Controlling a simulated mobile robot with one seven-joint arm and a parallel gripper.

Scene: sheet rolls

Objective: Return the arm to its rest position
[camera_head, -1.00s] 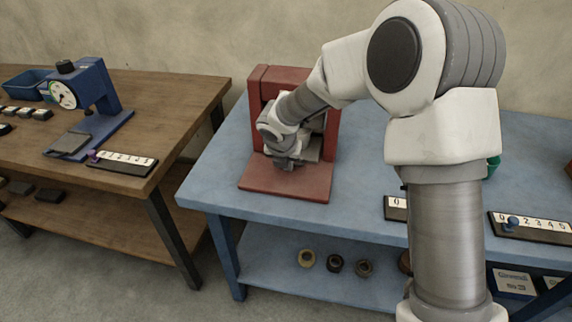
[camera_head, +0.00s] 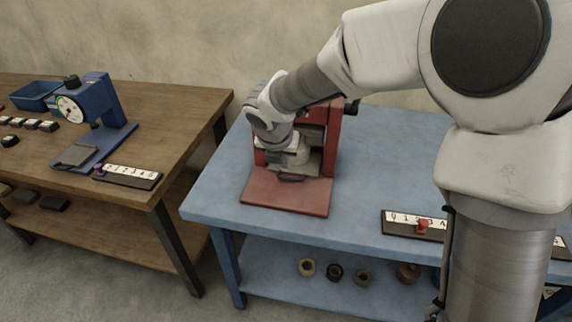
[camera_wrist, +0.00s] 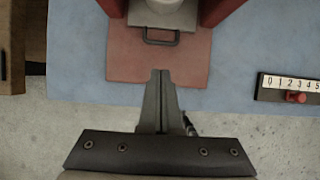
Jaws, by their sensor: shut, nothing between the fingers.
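My gripper (camera_wrist: 161,76) is shut and empty, its two grey fingers together in the wrist view. Its tips overlap the front part of the red base plate of the press (camera_wrist: 120,66) in that view. A dark handle (camera_wrist: 176,42) lies on the press side, just beyond the fingertips and apart from them in the picture. In the head view my arm reaches left from the right side, and its wrist end is in front of the red press (camera_head: 285,198), hiding much of it. The fingers are hard to make out there.
The press stands on a blue table (camera_head: 362,170) with a number strip and red peg (camera_head: 423,227). Several rings sit on its lower shelf. A wooden table (camera_head: 185,110) at left holds a blue gauge device (camera_head: 110,105), a blue bin and another number strip (camera_head: 128,176).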

